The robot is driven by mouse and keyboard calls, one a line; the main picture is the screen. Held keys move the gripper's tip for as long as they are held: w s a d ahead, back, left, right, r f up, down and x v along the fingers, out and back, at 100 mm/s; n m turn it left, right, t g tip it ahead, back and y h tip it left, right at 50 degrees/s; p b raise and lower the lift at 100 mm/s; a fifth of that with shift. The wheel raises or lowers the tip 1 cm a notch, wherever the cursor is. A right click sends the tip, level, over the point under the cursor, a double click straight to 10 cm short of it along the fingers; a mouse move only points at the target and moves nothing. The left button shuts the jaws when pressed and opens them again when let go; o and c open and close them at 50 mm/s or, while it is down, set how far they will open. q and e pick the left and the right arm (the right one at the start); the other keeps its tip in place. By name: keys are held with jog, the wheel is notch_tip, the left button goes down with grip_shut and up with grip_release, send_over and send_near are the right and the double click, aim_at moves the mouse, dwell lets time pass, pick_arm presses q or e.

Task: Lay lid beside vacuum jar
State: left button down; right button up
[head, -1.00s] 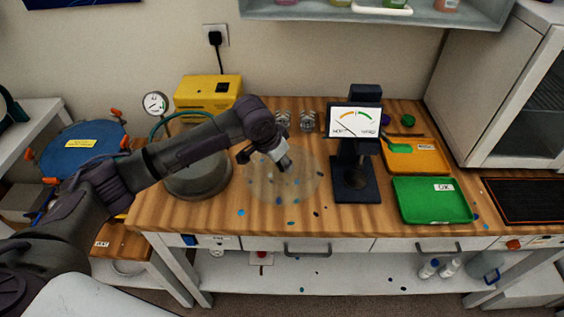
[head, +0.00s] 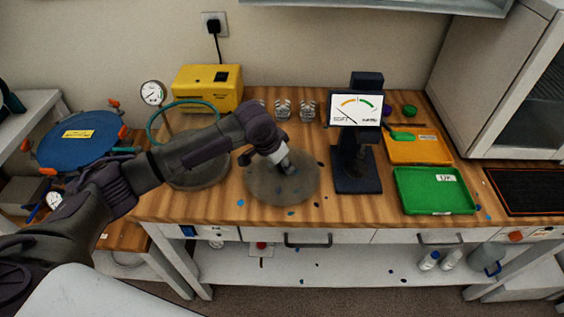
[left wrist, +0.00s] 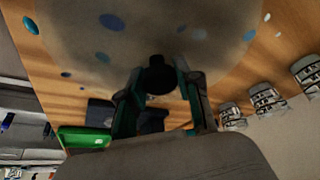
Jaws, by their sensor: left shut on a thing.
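The lid (head: 265,189) is a round, see-through greyish disc over the wooden bench, right of the vacuum jar. My left gripper (head: 286,166) is shut on the dark knob at its middle. In the left wrist view the lid (left wrist: 80,40) fills the top, with the knob between the fingers of my left gripper (left wrist: 160,90). The lid is at or just above the bench top; I cannot tell whether it touches. The vacuum jar (head: 200,178) is a round grey vessel, partly hidden behind my left arm. My right gripper is not in view.
A dark stand with a dial display (head: 357,110) stands close right of the lid. Clear cups (head: 283,110) and a yellow pump box (head: 208,88) are behind. Green (head: 435,205) and orange (head: 416,155) trays lie further right. Small blue and dark spots dot the bench.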

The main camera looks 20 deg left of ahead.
pick_arm(q)
jog(key=shift+f, duration=0.3)
jog(key=c, duration=0.7)
grip_release()
jog(key=shift+f, duration=0.15)
notch_tip(320, 180, up, 8)
jog(key=p, duration=0.8)
jog(key=shift+p, duration=0.4)
